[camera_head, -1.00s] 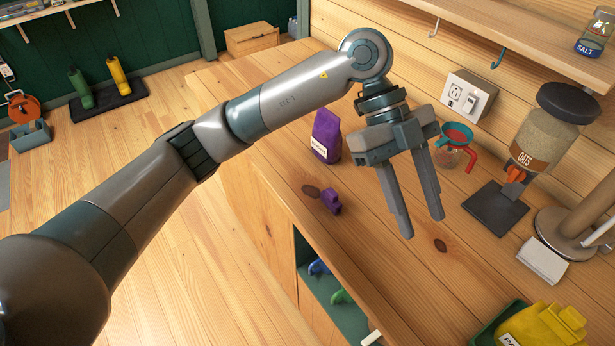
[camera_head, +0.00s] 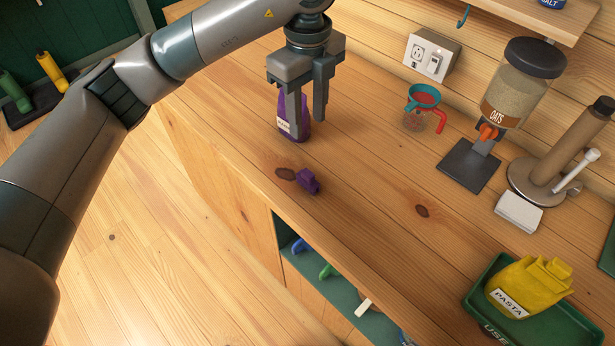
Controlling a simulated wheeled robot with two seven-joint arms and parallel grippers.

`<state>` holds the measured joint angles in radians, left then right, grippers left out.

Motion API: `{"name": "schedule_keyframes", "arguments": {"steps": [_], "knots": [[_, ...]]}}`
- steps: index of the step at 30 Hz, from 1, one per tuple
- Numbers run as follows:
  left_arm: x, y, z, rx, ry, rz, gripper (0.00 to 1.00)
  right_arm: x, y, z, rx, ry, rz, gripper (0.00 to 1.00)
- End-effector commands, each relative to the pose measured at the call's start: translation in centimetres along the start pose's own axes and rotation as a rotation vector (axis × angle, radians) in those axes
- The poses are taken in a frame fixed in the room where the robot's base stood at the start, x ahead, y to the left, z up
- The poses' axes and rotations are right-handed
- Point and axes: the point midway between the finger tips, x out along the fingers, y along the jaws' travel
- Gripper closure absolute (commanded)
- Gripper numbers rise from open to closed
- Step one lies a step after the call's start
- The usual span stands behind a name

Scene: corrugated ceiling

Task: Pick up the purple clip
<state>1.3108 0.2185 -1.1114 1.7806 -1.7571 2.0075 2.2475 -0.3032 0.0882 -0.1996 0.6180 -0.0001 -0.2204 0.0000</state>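The purple clip (camera_head: 308,181) lies on the wooden counter (camera_head: 370,190), close to its front edge and beside a dark knot in the wood. My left gripper (camera_head: 308,126) is above the counter, up and slightly left of the clip in the picture. The clip is in full view and apart from the gripper. My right gripper is not in view.
A measuring jug with a red handle (camera_head: 428,110), an oats dispenser (camera_head: 520,85) and a paper towel holder (camera_head: 560,160) stand toward the back. A green tray (camera_head: 475,297) holds a yellow pasta bag (camera_head: 528,285). Coloured clips sit on a shelf (camera_head: 340,290) below the counter.

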Motion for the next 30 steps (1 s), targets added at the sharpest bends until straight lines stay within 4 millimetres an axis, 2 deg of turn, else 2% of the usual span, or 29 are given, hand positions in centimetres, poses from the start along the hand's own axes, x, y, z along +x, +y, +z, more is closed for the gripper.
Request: {"name": "schedule_keyframes", "arguments": {"steps": [5, 11, 18, 24, 30], "knots": [[2.0, 0.1, -0.1, 0.000, 0.003, 0.005, 0.62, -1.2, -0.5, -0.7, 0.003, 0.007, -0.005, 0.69], [5.7, 0.2, -0.1, 0.001, 0.004, 0.005, 0.62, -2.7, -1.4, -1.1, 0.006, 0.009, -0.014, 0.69], [9.6, 0.2, -0.1, 0.000, 0.002, 0.004, 0.62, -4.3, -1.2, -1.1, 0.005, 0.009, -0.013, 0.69], [11.2, 0.1, -0.1, 0.001, 0.001, 0.001, 0.62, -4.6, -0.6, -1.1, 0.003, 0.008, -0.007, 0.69], [11.3, 0.1, -0.1, 0.001, 0.001, 0.000, 0.62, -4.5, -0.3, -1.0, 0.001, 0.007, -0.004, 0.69]]}}
